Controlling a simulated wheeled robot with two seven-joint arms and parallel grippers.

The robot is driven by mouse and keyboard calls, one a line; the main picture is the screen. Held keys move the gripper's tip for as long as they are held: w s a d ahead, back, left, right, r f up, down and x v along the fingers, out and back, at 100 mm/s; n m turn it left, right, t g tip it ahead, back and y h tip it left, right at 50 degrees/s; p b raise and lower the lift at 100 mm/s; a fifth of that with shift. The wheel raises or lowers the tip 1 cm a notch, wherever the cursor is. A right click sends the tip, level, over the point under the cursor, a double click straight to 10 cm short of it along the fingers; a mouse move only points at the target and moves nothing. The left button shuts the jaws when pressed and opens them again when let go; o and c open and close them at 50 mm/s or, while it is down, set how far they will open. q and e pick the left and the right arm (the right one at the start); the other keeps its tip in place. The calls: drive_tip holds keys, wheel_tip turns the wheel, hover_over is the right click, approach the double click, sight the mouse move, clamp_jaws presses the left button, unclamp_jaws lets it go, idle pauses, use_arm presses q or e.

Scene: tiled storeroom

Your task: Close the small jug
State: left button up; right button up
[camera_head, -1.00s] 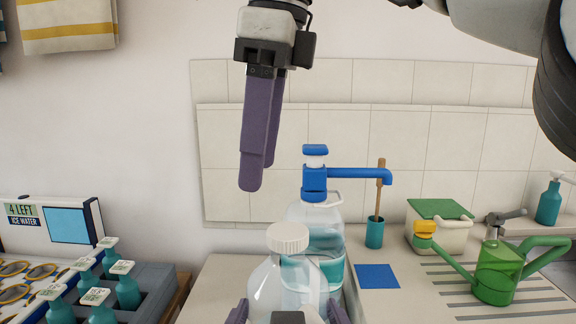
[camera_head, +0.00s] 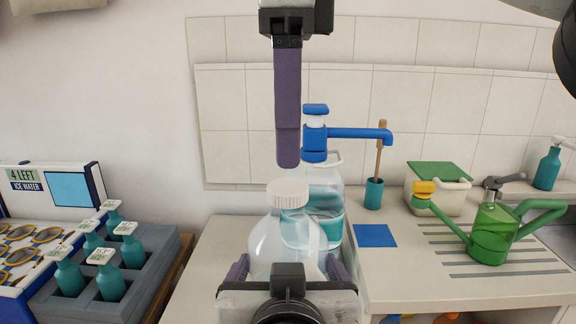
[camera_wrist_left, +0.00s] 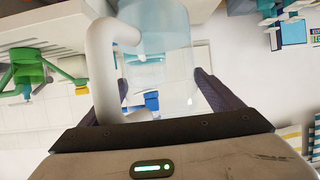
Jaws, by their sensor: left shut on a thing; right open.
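The small jug (camera_head: 283,243) is clear, with a ribbed white cap (camera_head: 288,194) at its neck. It stands upright in front of me in the head view. My left gripper (camera_head: 289,268) is shut on it, one purple finger on each side. The wrist view shows the jug's clear body (camera_wrist_left: 165,65) and its pale handle (camera_wrist_left: 106,70) between the fingers. My right gripper (camera_head: 288,163) points down just above the cap, apart from it or nearly so; its fingers line up one behind the other. How tightly the cap sits is not visible.
A larger jug with a blue pump (camera_head: 314,140) and teal liquid stands just behind. To the right are a blue mat (camera_head: 376,236), a teal cup (camera_head: 373,193), a lidded box (camera_head: 438,190) and a green watering can (camera_head: 492,236). A grey crate (camera_head: 150,262) with teal bottles stands left.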

sight(288, 185)
drive_tip(key=shift+f, duration=0.25)
drive_tip(key=shift+a+f, duration=0.1)
drive_tip(key=shift+f, duration=2.6)
drive_tip(key=shift+c, duration=0.3)
drive_tip(key=c, duration=1.1)
